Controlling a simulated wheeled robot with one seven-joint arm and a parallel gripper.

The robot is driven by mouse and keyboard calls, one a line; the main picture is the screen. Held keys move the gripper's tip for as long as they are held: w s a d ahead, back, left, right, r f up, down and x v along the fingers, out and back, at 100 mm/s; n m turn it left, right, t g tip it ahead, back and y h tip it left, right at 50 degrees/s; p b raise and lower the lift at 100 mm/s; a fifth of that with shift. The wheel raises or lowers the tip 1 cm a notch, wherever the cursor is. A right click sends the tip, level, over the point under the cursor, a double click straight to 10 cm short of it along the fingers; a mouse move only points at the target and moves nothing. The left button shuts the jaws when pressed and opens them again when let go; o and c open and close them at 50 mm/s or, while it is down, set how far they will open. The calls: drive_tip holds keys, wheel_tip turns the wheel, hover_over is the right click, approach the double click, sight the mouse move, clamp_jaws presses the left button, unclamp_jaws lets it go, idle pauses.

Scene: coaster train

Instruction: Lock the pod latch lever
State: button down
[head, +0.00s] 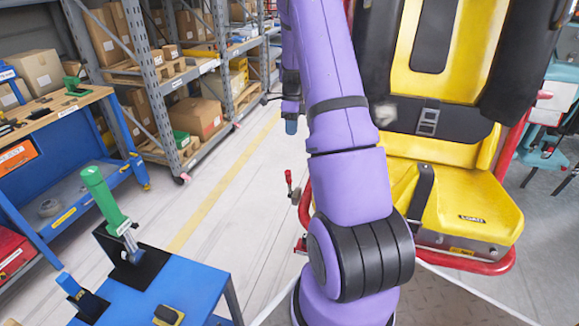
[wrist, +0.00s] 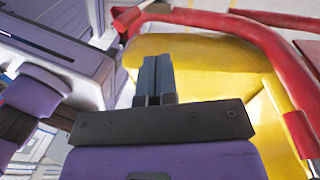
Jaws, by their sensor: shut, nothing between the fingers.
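The pod (head: 450,210) is a yellow seat in a red tubular frame, at the right of the head view. In the wrist view its yellow shell (wrist: 205,55) and red tubes (wrist: 270,45) fill the upper right. A small red-handled lever (head: 289,178) stands upright at the pod's left side in the head view and looks like the latch lever. I cannot make out a lever in the wrist view. My gripper (wrist: 152,78) is shut and empty, its fingers in front of the yellow shell. In the head view its tip (head: 291,126) shows above the lever, apart from it in the picture.
A blue table (head: 180,285) with a green-handled lever (head: 104,200) stands at front left. A blue workbench (head: 60,125) and shelving with boxes (head: 197,118) stand behind. The floor (head: 225,190) between table and pod is clear. My purple arm hides part of the pod.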

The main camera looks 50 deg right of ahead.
approach(289, 183)
drive_tip(key=w+d+f, duration=0.2)
drive_tip(key=d+f, duration=0.2)
drive_tip(key=a, duration=0.1)
drive_tip(key=s+a, duration=0.1)
drive_tip(key=a+f, duration=0.1)
drive_tip(key=shift+s+a, duration=0.2)
drive_tip(key=shift+s, duration=0.1)
drive_tip(key=shift+a, duration=0.2)
